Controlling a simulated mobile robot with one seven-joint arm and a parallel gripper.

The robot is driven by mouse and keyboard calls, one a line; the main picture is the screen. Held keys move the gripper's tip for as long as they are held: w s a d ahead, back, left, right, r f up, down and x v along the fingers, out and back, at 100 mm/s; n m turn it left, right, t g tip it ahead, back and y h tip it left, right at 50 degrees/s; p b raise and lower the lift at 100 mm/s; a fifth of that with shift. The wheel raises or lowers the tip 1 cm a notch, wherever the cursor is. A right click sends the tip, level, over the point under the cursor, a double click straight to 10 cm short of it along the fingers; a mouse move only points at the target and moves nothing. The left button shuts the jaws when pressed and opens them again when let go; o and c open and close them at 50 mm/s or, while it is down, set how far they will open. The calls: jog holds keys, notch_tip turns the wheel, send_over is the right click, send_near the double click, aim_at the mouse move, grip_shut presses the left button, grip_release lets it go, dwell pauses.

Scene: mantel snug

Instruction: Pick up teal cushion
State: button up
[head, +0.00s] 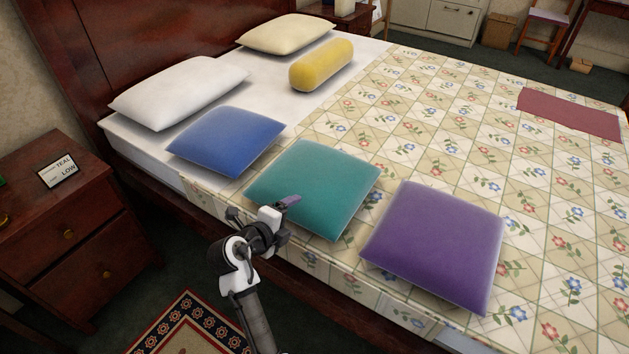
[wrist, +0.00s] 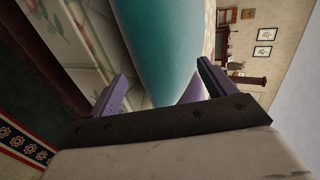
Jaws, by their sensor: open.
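The teal cushion (head: 316,187) lies flat on the near side of the bed, between a blue cushion (head: 226,140) and a purple cushion (head: 433,244). My gripper (head: 284,207) is at the teal cushion's near edge, overlapping its lower left part in the head view. In the wrist view the teal cushion (wrist: 160,48) rises just ahead of my open gripper (wrist: 163,82), between the lines of its two purple fingers. I cannot tell whether the fingers touch it. A bit of the purple cushion (wrist: 192,92) shows beside the right finger.
A white pillow (head: 180,92), a cream pillow (head: 285,34) and a yellow bolster (head: 321,65) lie near the headboard. A nightstand (head: 60,225) with a small sign (head: 58,170) stands at left. A patterned rug (head: 190,325) lies below.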

aim_at(297, 213)
jog(key=p+x, duration=0.1)
jog(key=x, duration=0.4)
jog(key=shift+a, duration=0.1)
jog(key=c, duration=0.7)
jog(key=shift+r, duration=0.1)
jog(key=shift+c, duration=0.2)
